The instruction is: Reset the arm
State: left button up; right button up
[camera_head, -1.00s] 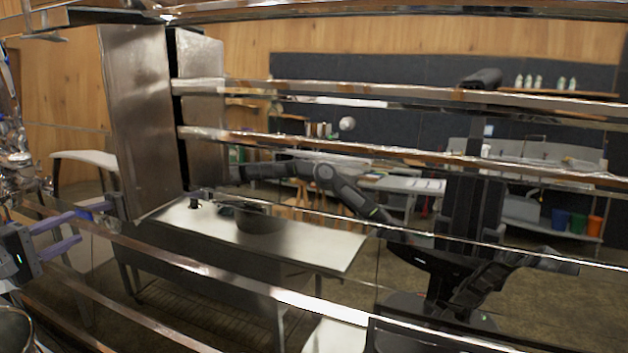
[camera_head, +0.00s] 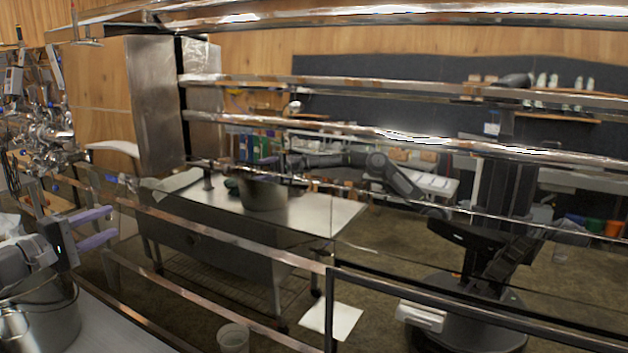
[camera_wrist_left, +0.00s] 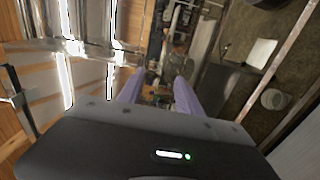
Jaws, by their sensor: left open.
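My left gripper (camera_head: 113,223) is at the left edge of the head view, its two purple fingers apart and pointing right. Nothing is between them. In the left wrist view the open fingers (camera_wrist_left: 157,88) point away from the camera, with the floor and metal fittings beyond. The gripper is above and beside a metal pot (camera_head: 52,318) at the lower left. My right gripper cannot be made out directly.
Shiny metal rails (camera_head: 350,134) cross the head view. A dark robot-like figure (camera_head: 490,240) shows behind them; I cannot tell whether it is a reflection. A steel table (camera_head: 312,215) carries a pot (camera_head: 263,194). A bucket (camera_head: 233,338) and white sheet (camera_head: 331,320) are on the floor.

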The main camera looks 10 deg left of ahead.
pick_arm(q)
jog(key=w+d+f+g+p, duration=0.1)
jog(key=w+d+f+g, duration=0.15)
jog(key=d+f, duration=0.4)
jog(key=w+d+f+g, duration=0.1)
jog(key=w+d+f, duration=0.25)
jog(key=f, duration=0.65)
jog(key=s+d+f+m+g+p, duration=0.15)
jog(key=d+f+g, duration=0.45)
jog(key=d+f, duration=1.2)
jog(key=s+d+f+m+g+p, duration=0.2)
jog(key=s+d+f+m, duration=0.1)
jog(key=s+d+f, duration=0.45)
jog(key=s+d+f+m+g+p, duration=0.1)
jog(key=s+d+f+m+g, duration=0.3)
jog(key=s+d, duration=0.6)
jog(key=s+d+m, duration=0.1)
jog(key=s+d, duration=0.2)
jog(key=s, duration=0.3)
jog(key=s+d+f+m+p, duration=0.1)
jog(key=s+d, duration=0.2)
jog(key=s, duration=0.3)
jog(key=s+d+f+m+y, duration=0.1)
jog(key=s+d+m, duration=0.1)
jog(key=s, duration=0.4)
jog(key=shift+s+d+f+g+p, duration=0.2)
jog(key=shift+s+d+g+p, duration=0.1)
jog(key=shift+d+g, duration=0.15)
jog(key=shift+o, duration=0.6)
